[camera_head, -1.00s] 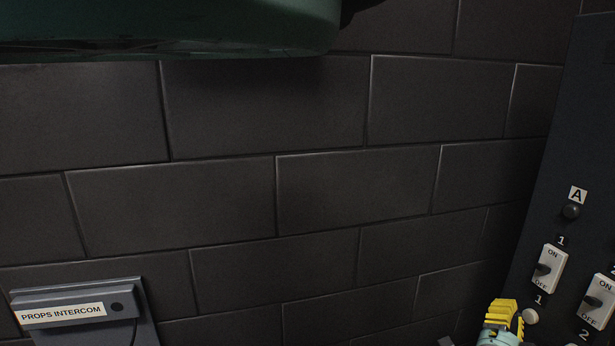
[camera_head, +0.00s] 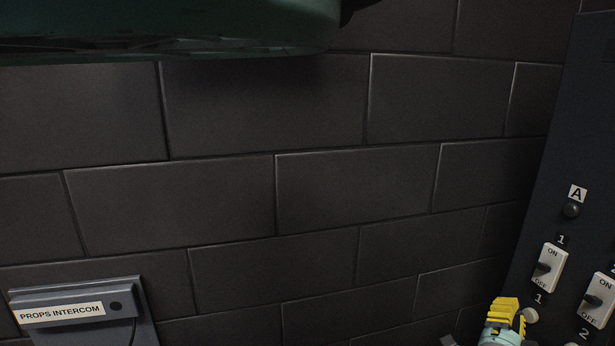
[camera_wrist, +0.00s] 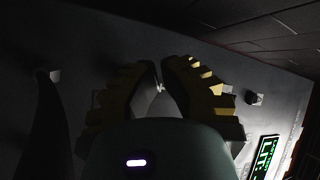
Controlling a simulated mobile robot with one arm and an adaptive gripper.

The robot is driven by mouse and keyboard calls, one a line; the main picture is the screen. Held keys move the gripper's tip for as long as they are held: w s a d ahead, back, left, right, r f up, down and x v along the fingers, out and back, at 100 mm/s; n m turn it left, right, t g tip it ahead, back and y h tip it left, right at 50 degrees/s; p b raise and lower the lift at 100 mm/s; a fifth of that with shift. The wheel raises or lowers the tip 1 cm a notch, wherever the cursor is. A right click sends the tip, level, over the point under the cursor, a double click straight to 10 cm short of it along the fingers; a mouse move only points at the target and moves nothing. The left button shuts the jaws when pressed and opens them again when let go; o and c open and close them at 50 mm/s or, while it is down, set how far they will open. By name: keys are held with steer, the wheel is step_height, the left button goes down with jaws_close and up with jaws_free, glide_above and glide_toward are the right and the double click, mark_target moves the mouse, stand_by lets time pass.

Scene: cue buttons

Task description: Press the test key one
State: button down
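A round cream button (camera_head: 531,315), under a label 1 below the first ON/OFF switch, is on the dark panel at the lower right of the head view. My gripper (camera_head: 506,308), with yellow ribbed fingers, is just left of it and overlaps its left edge in the picture. I cannot tell whether they touch. In the wrist view my gripper (camera_wrist: 159,68) has its fingertips drawn together, with a pale spot between the fingers that I cannot identify clearly. The button is not clearly visible there.
The panel has switch 1 (camera_head: 551,268), switch 2 (camera_head: 599,300) and a dark knob (camera_head: 571,210) under label A. A props intercom box (camera_head: 75,300) is at lower left. A green display (camera_wrist: 265,155) and a small protruding knob (camera_wrist: 254,99) show in the wrist view.

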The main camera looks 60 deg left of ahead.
steer(key=shift+w+f, duration=0.1)
steer(key=shift+w, duration=0.05)
stand_by(0.5)
steer(key=shift+w+d+b, duration=0.1)
steer(key=shift+w+b, duration=0.05)
steer(key=shift+b, duration=0.25)
steer(key=shift+w+d, duration=0.1)
steer(key=shift+w, duration=0.05)
steer(key=shift+w+b, duration=0.2)
steer(key=shift+b, duration=0.15)
steer(key=shift+s+a, duration=0.2)
steer(key=shift+s, duration=0.45)
steer(key=s+a, duration=0.2)
steer(key=s, duration=0.3)
steer(key=shift+s+p, duration=0.3)
steer(key=shift+s, duration=0.05)
stand_by(0.5)
